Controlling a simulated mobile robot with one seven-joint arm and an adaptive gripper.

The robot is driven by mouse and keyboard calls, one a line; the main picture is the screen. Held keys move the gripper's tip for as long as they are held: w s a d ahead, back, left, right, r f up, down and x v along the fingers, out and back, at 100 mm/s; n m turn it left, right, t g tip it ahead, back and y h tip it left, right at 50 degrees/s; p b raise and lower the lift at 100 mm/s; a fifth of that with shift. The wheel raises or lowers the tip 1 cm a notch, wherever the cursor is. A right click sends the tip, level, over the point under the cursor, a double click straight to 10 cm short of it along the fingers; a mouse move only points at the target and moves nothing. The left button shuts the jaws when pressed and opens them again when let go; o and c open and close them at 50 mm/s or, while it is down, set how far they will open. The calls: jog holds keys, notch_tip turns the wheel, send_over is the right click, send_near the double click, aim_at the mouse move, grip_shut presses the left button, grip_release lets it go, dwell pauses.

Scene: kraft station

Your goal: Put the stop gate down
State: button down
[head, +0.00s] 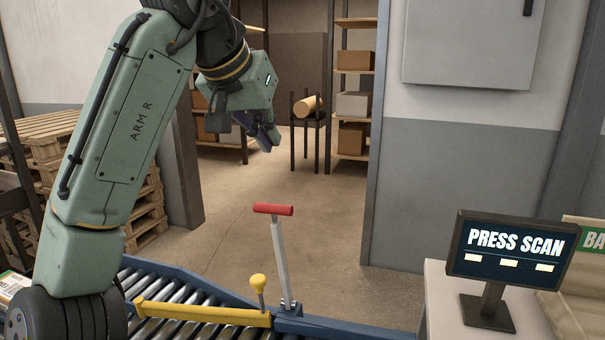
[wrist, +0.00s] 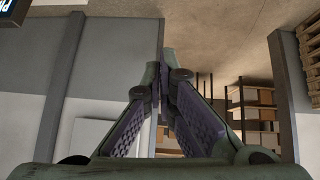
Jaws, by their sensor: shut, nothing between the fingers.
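The stop gate is a yellow bar (head: 203,313) lying low across the roller conveyor in the head view. A short post with a yellow knob (head: 258,283) stands near its right end. A grey lever with a red crossbar handle (head: 273,210) stands nearly upright on the conveyor's blue side rail, right of the yellow bar. My gripper (head: 270,143) hangs in the air above and beyond the red handle, touching nothing. In the wrist view my gripper's fingers (wrist: 165,75) meet at the tips with nothing between them. Neither the gate nor the lever shows in the wrist view.
A blue-framed roller conveyor (head: 185,284) runs along the bottom of the head view. A screen reading PRESS SCAN (head: 513,245) stands on a white table at the right. Wooden pallets (head: 145,205) are stacked at the left. Open floor lies behind the lever.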

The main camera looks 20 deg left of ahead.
jog(key=shift+s+d+f+g, duration=0.15)
jog(key=shift+s+g, duration=0.3)
jog(key=shift+g, duration=0.15)
jog(key=a+p+x, duration=0.1)
jog(key=p+x, duration=0.1)
jog(key=x, duration=0.8)
jog(key=s, duration=0.2)
jog(key=s+d+f+p, duration=0.1)
jog(key=shift+s+f, duration=0.1)
jog(key=shift+s, duration=0.3)
jog(key=shift+f, duration=0.1)
